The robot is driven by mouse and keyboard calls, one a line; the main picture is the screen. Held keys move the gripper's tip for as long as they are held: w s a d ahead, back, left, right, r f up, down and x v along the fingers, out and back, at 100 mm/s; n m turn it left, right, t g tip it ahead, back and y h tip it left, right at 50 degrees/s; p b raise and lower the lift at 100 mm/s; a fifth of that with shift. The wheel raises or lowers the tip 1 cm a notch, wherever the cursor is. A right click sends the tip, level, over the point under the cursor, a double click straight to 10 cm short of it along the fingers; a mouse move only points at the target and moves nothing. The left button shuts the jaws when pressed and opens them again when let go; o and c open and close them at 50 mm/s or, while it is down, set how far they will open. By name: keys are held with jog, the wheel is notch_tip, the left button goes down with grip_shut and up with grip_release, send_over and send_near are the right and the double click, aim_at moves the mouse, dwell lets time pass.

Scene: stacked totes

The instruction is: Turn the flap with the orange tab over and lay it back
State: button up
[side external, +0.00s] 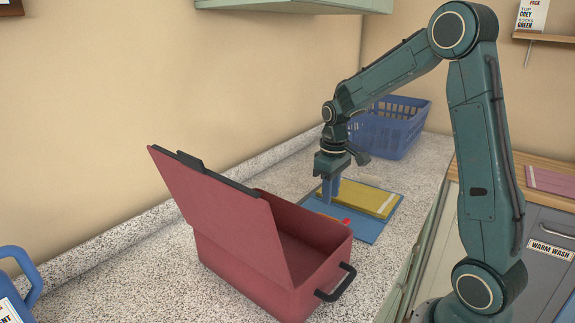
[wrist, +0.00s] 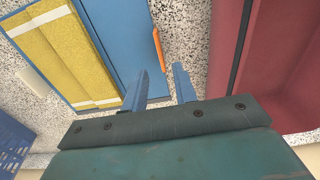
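A blue folding board (side external: 368,237) lies flat on the speckled counter, with a folded yellow cloth (side external: 368,199) on its far part. In the wrist view, the cloth (wrist: 62,52) is at left, beside a bare blue flap (wrist: 112,32). The orange tab (wrist: 158,46) is at that flap's outer edge. My gripper (side external: 328,202) points down over the tab side of the board. In the wrist view, its fingers (wrist: 160,70) are apart, empty and roughly in line with the tab. One finger overlaps the flap's edge, the other the counter. Contact cannot be told.
A red tote (side external: 255,270) with its lid raised stands close beside the board. A blue basket (side external: 392,128) is behind, near the wall. A blue jug (side external: 20,285) is at far left. Speckled counter (side external: 130,280) is clear left of the tote.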

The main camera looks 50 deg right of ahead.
jog(key=s+a+r+t, duration=0.1)
jog(key=s+a+r, duration=0.2)
jog(key=r, duration=0.3)
jog(key=s+a+r+t, duration=0.1)
jog(key=s+a+r, duration=0.2)
jog(key=a+r, duration=0.2)
jog(key=shift+r+h, duration=0.3)
jog(key=shift+r, duration=0.15)
jog(key=shift+s, duration=0.1)
jog(key=shift+o, duration=0.2)
